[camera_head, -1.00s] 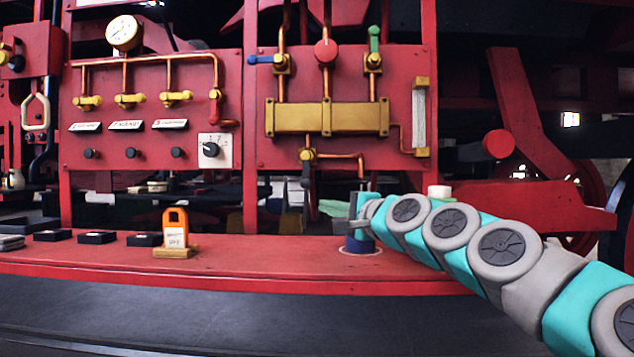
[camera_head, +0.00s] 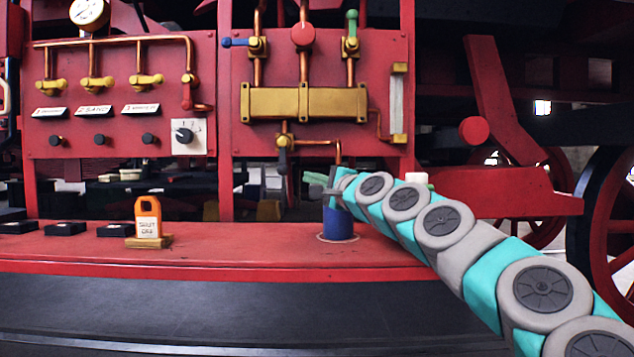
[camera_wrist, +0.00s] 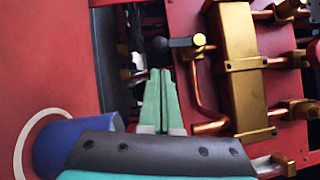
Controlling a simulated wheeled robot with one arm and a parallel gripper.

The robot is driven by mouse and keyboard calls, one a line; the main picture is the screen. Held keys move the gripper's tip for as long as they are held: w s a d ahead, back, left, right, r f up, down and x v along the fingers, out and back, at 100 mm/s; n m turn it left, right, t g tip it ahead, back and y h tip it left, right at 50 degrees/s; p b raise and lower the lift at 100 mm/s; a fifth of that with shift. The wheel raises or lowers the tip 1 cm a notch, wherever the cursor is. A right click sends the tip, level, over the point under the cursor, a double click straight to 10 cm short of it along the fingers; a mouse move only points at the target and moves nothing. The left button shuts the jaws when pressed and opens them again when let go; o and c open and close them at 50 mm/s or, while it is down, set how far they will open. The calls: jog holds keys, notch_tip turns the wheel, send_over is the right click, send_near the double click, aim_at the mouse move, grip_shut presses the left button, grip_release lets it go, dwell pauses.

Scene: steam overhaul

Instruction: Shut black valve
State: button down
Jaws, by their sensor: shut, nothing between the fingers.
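The black valve is a brass valve body with a black lever (camera_head: 283,158) under the brass manifold (camera_head: 305,103). The lever hangs straight down from the brass body. In the wrist view, which is turned sideways, the black lever (camera_wrist: 175,43) points left with a dark knob at its end. My gripper (camera_head: 308,179) is just right of and below the lever in the head view, apart from it. In the wrist view my green fingers (camera_wrist: 159,72) are together and empty, with their tips just short of the lever.
A blue cylinder (camera_head: 338,223) stands on the red shelf (camera_head: 230,245) below my gripper, inside a pale ring. An orange tag (camera_head: 148,215) on a wooden base stands to the left. Copper pipe (camera_wrist: 197,100) runs beside the lever. Blue (camera_head: 235,43) and green (camera_head: 352,22) levers sit above the manifold.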

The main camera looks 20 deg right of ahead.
aim_at(283, 156)
jog(key=x, duration=0.6)
jog(key=shift+a+f, duration=0.1)
jog(key=shift+a, duration=0.05)
dwell(0.6)
jog(key=shift+a, duration=0.15)
